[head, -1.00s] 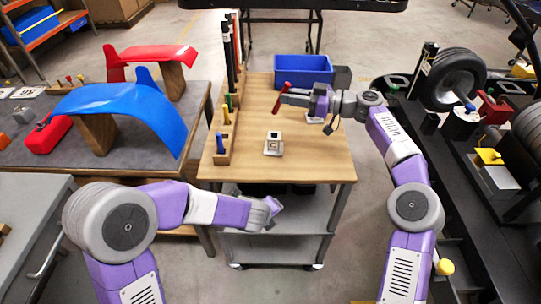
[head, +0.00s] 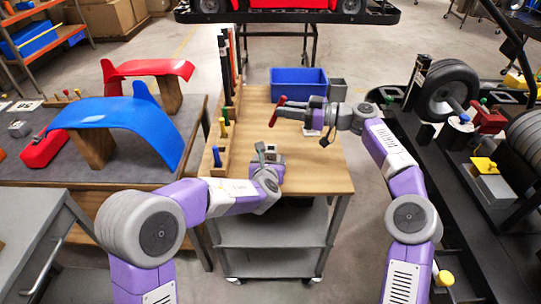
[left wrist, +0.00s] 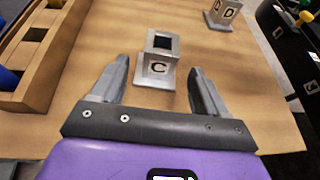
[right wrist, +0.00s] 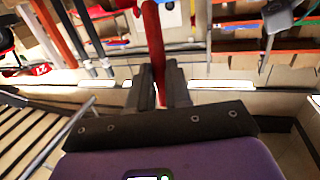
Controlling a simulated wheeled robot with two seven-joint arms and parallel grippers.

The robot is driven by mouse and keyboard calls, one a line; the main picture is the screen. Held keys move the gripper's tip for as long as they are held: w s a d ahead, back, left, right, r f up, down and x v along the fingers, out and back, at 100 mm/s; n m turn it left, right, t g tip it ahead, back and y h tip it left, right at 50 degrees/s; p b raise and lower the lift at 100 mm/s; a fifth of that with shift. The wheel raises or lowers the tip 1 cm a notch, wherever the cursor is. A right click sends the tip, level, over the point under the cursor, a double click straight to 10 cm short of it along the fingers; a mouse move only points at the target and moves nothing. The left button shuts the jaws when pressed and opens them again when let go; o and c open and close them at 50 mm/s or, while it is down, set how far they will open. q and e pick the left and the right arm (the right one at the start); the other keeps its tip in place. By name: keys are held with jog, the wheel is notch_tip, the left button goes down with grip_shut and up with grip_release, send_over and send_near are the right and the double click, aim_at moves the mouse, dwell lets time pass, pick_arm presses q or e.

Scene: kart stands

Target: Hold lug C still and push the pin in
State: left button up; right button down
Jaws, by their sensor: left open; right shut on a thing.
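Lug C (left wrist: 157,69) is a small grey upright block with a square hole in its top, on a flat base on the wooden table (left wrist: 90,130). My left gripper (left wrist: 157,88) is open, its fingers pointing at lug C from the near side, with the block ahead between them and not gripped. In the head view this gripper (head: 268,153) partly hides the lug. My right gripper (head: 284,108) is shut on a red pin (head: 275,117), held tilted above the table beyond lug C. The red pin also stands between the fingers in the right wrist view (right wrist: 153,38).
Lug D (left wrist: 221,14) stands farther back on the right, partly behind my right gripper in the head view. A wooden rack (head: 218,155) with coloured pins runs along the table's left edge. A blue bin (head: 298,82) and a grey bin (head: 337,90) stand at the back.

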aim_at(270, 156)
pick_arm(q)
jog(key=x, duration=0.6)
jog(key=shift+w+f, duration=0.15)
jog(key=c, duration=1.3)
jog(key=shift+o, duration=0.2)
pick_arm(e)
jog(key=shift+w+a+f+m+h, duration=0.15)
jog(key=shift+a+f+h, duration=0.25)
jog(key=shift+f+h, duration=0.35)
jog(key=shift+a+f+m+h, duration=0.1)
jog(key=shift+a+f+h, duration=0.3)
jog(key=shift+f+h, duration=0.3)
jog(key=shift+w+a+f+m+h, duration=0.15)
jog(key=shift+a+f+h, duration=0.25)
jog(key=shift+f+h, duration=0.35)
jog(key=shift+s, duration=0.1)
